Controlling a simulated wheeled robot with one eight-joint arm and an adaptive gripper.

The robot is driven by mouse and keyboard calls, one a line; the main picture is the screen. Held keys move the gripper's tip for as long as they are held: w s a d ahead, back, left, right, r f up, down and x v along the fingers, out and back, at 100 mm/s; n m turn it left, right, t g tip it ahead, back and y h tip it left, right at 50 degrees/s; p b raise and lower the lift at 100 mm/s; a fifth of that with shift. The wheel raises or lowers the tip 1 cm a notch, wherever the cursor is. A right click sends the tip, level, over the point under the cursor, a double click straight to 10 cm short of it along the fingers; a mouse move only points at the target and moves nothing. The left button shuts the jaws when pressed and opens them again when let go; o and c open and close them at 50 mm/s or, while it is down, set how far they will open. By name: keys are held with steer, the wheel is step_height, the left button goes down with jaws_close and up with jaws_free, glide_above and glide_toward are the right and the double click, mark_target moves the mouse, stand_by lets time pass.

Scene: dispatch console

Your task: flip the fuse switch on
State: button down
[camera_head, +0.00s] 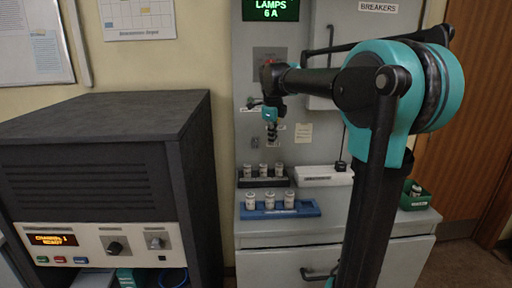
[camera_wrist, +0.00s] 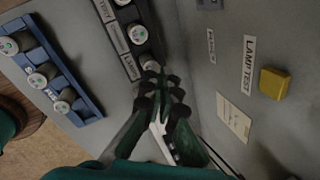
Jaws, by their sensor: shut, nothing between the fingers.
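My gripper (camera_head: 271,139) points down in front of the grey panel (camera_head: 243,138), above the fuse racks. In the wrist view its dark fingertips (camera_wrist: 166,80) are together with nothing between them, apart from the panel's yellow button. A grey square plate (camera_head: 262,52) on the upper panel is partly hidden behind my arm; a small red spot shows there, but I cannot tell whether it is a switch. I cannot make out a fuse switch for certain in either view. The screen (camera_head: 271,9) above reads "LAMPS 6 A".
A black rack (camera_head: 244,182) and a blue rack (camera_head: 244,214) hold white-capped fuses on the ledge. The wrist view shows a yellow button (camera_wrist: 274,83) beside a "LAMP TEST" label. A white tray (camera_head: 312,180) and green bin (camera_head: 426,202) stand right. A dark console (camera_head: 90,150) stands left.

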steer(key=s+a+r+n+t, duration=0.1)
steer(key=s+a+n+t, duration=0.2)
steer(key=a+n+t, duration=0.2)
steer(key=shift+s+a+r+n+y, duration=0.25)
steer(key=shift+a+n+y, duration=0.15)
steer(key=shift+n, duration=0.1)
glide_toward(256, 147)
steer(key=f, duration=0.2)
steer(key=w+f, duration=0.2)
steer(key=f, duration=0.1)
steer(key=shift+f, duration=0.3)
steer(key=shift+w+f, duration=0.1)
steer(key=shift+w, duration=0.75)
